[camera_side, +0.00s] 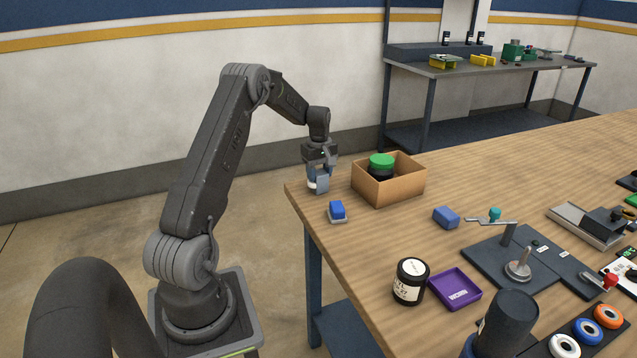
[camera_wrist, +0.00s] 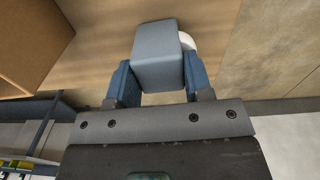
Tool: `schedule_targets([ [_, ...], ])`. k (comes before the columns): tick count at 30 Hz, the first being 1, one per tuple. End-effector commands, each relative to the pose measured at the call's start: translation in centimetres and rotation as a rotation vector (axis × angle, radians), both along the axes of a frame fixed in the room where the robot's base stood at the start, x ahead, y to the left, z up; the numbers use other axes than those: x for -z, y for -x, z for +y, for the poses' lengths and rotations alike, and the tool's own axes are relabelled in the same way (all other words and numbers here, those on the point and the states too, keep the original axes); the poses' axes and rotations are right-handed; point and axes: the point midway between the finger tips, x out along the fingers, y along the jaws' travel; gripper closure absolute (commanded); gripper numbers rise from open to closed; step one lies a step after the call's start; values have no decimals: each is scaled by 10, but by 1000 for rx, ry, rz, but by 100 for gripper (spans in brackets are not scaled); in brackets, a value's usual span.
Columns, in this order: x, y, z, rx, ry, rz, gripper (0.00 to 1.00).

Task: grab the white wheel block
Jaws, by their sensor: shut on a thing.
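My gripper (camera_side: 319,172) is at the table's far left corner, pointing down, and shut on a grey-blue block with a white round part, the white wheel block (camera_side: 322,185). In the wrist view the block (camera_wrist: 158,58) sits between the two blue fingers of my gripper (camera_wrist: 159,80). Its white wheel (camera_wrist: 188,42) shows partly behind the block's right side. I cannot tell whether the block touches the table or hangs just above it.
An open cardboard box (camera_side: 404,185) holding a green-lidded jar (camera_side: 381,161) stands just right of my gripper. A blue block on a grey base (camera_side: 337,211) lies in front. A black jar (camera_side: 410,281), purple tray (camera_side: 455,289) and blue block (camera_side: 446,217) are farther right.

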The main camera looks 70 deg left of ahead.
Motion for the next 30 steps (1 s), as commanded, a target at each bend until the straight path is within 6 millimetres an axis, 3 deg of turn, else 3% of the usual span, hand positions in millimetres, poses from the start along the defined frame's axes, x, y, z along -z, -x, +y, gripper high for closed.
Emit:
schedule_targets([
  [11,-7,0,0,0,-1,-1,79],
  [19,-46,-1,0,0,-2,-4,79],
  [30,-91,80,24,-5,-1,-1,79],
])
